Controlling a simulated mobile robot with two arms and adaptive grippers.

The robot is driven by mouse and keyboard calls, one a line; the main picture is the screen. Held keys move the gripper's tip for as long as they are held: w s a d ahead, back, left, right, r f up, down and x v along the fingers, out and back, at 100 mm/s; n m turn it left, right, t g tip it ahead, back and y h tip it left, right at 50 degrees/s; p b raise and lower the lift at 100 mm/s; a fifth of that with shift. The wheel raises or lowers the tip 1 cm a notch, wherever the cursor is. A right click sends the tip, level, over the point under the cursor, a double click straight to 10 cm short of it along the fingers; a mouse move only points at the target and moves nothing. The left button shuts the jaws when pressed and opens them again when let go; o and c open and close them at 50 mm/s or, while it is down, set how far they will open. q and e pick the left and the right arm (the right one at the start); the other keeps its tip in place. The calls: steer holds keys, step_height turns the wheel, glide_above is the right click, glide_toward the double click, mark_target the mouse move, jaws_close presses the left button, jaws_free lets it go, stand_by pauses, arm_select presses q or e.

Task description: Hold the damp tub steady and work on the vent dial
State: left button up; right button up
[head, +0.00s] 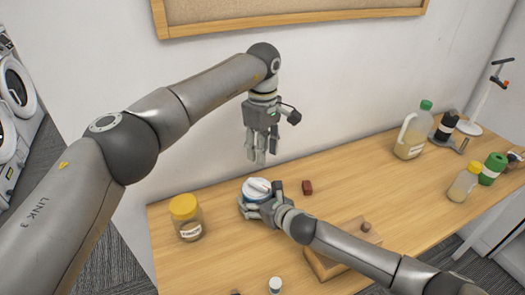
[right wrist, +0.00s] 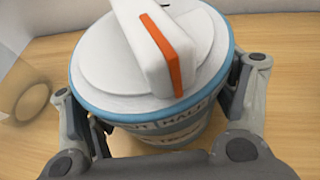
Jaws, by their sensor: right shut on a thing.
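The damp tub (head: 252,194) is white with a blue rim and stands upright on the wooden table. It fills the right wrist view (right wrist: 150,128), where grey bands with partly hidden lettering run round it. The vent dial (head: 259,185) is on its lid. My right gripper (head: 262,203) is shut on the tub, one finger on each side. My left gripper (head: 261,158) hangs fingers down above and behind the tub, apart from it; its finger gap is unclear.
A yellow-lidded jar (head: 187,226) stands left of the tub. A small dark red block (head: 307,187) lies to its right. A wooden board (head: 324,266) lies under my right forearm. A small white-topped item (head: 275,284) is in front. Bottles (head: 412,135) stand far right.

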steer(key=o, duration=1.2)
steer(key=shift+c, duration=0.2)
